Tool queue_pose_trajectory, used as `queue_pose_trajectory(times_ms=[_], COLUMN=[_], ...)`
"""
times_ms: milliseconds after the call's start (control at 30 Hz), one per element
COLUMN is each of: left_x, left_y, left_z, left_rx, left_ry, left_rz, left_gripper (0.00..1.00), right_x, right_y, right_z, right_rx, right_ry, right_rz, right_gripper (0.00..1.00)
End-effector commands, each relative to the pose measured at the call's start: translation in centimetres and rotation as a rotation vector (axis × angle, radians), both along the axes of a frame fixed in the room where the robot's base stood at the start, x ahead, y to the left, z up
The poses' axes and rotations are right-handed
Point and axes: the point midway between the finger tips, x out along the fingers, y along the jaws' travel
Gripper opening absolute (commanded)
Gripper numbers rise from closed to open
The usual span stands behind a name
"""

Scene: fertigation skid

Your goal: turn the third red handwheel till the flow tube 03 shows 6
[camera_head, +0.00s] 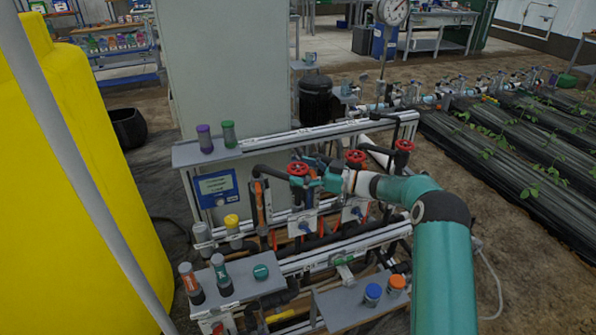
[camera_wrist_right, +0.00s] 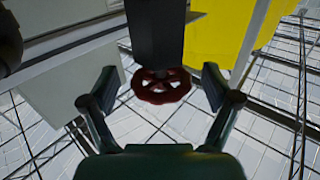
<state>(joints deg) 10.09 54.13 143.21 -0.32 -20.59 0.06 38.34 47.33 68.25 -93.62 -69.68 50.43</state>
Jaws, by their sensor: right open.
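I cannot tell which one counts as third. My right gripper (camera_head: 312,181) is beside the left handwheel, its arm passing in front of the middle one. In the right wrist view, a red handwheel (camera_wrist_right: 162,86) shows between the spread fingers of my right gripper (camera_wrist_right: 158,88), with a dark bar above it. I cannot tell whether the fingers touch it. No flow tube reading is legible. My left gripper is out of view.
A yellow tank (camera_head: 60,190) fills the left side. A grey cabinet (camera_head: 225,70) stands behind the skid. Purple (camera_head: 205,139) and green (camera_head: 229,134) capped bottles stand on its upper shelf. Blue (camera_head: 372,294) and orange (camera_head: 396,285) capped containers stand in front, near my right arm.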

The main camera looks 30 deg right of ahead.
Motion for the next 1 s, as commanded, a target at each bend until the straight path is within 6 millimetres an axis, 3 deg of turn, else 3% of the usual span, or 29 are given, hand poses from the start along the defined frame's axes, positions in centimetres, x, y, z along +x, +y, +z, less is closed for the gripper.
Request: queue_pose_trajectory(times_ms=[533,700,1000], left_x=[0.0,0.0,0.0], left_y=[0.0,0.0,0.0], left_z=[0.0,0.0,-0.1], left_rx=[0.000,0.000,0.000], left_ry=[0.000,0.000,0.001], left_rz=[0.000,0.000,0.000], left_gripper=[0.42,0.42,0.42], right_x=[-7.7,-8.8,-8.9], right_y=[-5.8,-6.5,-6.6], right_z=[-0.1,0.0,-0.1], right_rx=[0.000,0.001,0.001], right_ry=[0.000,-0.001,-0.001], right_rz=[-0.002,-0.001,0.000], right_gripper=[0.88,0.88,0.88])
